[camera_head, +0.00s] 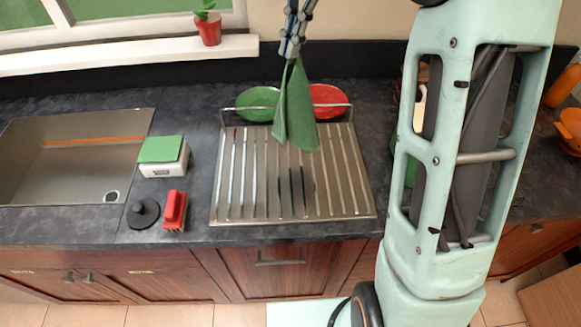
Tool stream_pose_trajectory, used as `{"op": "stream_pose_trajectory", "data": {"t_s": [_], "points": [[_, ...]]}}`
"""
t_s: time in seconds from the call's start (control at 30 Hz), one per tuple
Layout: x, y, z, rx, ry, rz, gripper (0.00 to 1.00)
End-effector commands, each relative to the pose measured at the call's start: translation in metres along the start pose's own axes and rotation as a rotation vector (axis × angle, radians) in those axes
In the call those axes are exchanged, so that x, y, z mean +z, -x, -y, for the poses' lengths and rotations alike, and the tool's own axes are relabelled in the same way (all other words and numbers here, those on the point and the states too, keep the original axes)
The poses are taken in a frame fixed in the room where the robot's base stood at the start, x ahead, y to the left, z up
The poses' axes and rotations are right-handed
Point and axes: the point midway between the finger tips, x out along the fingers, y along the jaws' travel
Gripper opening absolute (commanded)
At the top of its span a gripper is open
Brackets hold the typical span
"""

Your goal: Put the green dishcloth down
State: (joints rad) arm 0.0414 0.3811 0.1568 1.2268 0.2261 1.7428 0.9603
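The green dishcloth (297,112) hangs from my gripper (291,50) in the head camera view. My gripper is shut on its top edge, and the cloth drapes down in folds. The cloth hangs in front of the back part of the metal drying rack (228,200); I cannot tell its exact height above it. The upper part of my gripper is cut off by the top of the picture. A second flat green cloth or sponge (161,149) lies on a white block (165,169) left of the rack.
A green bowl (256,100) and a red bowl (328,97) stand at the rack's back. A sink (75,165), black plug (143,212) and red brush (174,207) are on the left. A potted plant (208,28) stands on the sill. My pale green arm blocks the right side.

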Motion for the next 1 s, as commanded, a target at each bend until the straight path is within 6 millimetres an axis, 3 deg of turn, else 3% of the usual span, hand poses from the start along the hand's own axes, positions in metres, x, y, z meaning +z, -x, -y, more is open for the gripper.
{"op": "stream_pose_trajectory", "data": {"t_s": [1.0], "points": [[0.055, -0.024, 0.096, -0.297, -0.812, 0.000, 0.00]]}}
